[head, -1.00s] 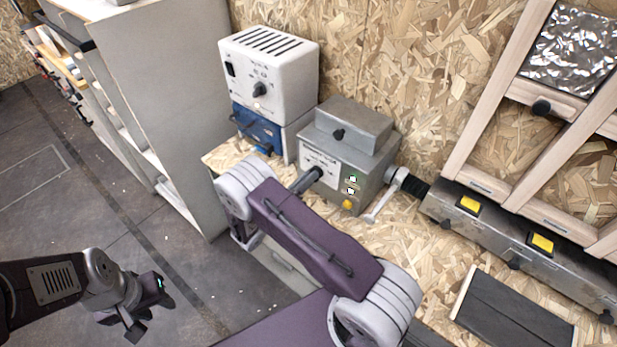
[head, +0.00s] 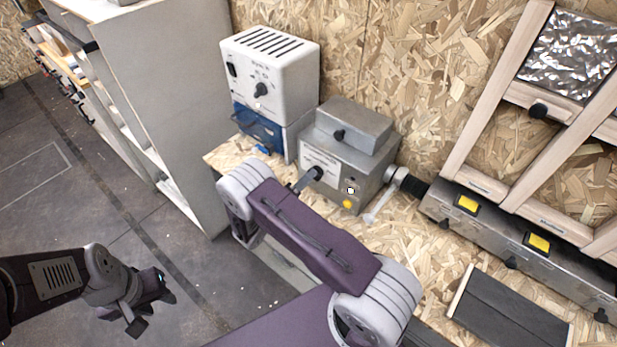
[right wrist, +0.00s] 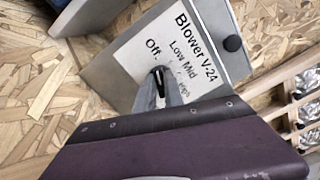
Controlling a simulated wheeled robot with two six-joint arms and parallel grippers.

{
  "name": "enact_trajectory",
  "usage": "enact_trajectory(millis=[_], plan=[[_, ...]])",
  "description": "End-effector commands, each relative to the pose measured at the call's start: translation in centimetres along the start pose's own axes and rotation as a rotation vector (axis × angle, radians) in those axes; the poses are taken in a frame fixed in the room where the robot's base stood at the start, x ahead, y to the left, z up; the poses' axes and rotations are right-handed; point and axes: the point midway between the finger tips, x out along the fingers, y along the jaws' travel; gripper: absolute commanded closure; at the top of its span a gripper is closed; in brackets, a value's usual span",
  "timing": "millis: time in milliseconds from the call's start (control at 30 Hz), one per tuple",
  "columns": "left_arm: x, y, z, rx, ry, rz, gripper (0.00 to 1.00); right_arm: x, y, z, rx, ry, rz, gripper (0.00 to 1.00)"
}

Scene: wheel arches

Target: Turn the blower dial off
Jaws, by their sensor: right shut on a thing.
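The blower is a grey metal box (head: 345,160) with a white label, standing on the chipboard bench. In the right wrist view its label (right wrist: 180,45) reads Blower, Off, Low, Mid, with a partly hidden last word. The black dial (right wrist: 159,78) is below the label's words, its pointer end up towards "Off". My right gripper (right wrist: 168,94) is at the dial and shut on it; my purple wrist hides its lower part. In the head view the dark end of my right arm meets the blower's front. My left gripper (head: 156,311) is open and empty above the floor.
A white box with a knob (head: 270,72) stands on a blue unit (head: 257,128) left of the blower. A lever (head: 383,197) and a metal rail with yellow switches (head: 467,204) are to its right. A dark panel (head: 510,312) lies at front right.

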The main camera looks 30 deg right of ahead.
Motion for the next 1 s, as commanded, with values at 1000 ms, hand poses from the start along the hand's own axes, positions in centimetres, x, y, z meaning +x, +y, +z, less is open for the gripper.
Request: enact_trajectory(millis=[1000], plan=[[0.27,-0.01,0.03,0.0,0.0,0.0,0.64,-0.96,0.2,0.06,-0.022,-0.004,0.002,0.65]])
